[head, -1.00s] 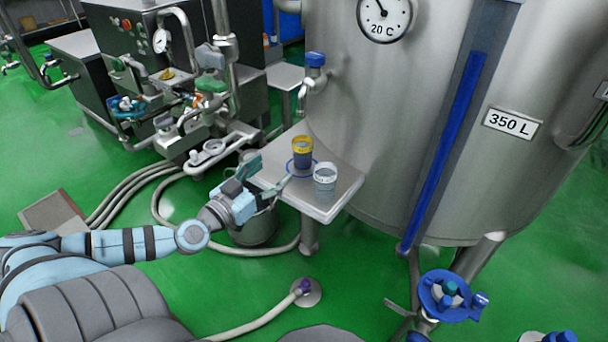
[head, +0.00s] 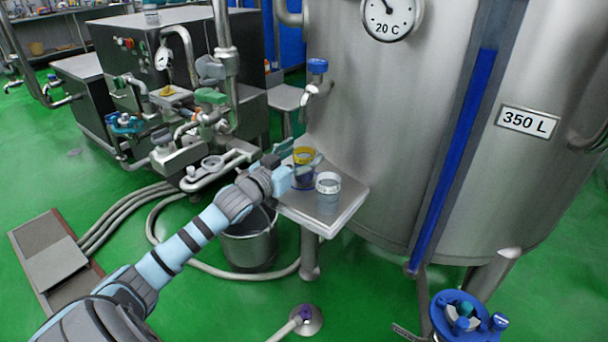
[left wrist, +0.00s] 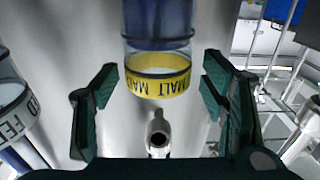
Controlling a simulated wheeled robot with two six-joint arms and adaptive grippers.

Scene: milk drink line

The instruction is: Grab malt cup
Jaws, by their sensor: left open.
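The malt cup (head: 303,154) has a yellow band with the word MALT and a dark blue lower part. It stands on the small steel shelf (head: 346,201) beside the big tank. In the left wrist view, the malt cup (left wrist: 158,86) appears upside down between my fingers, with a gap on each side. My left gripper (head: 302,166) is open at the malt cup, partly hiding it in the head view; its two dark fingers also show in the left wrist view (left wrist: 160,92). My right gripper is not in view.
A second, greyish cup (head: 327,195) stands on the shelf close to the right of my left gripper. The steel tank (head: 400,130) rises just behind, with a blue-handled tap (head: 317,68) above the shelf. A metal bucket (head: 248,245) stands on the floor below left.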

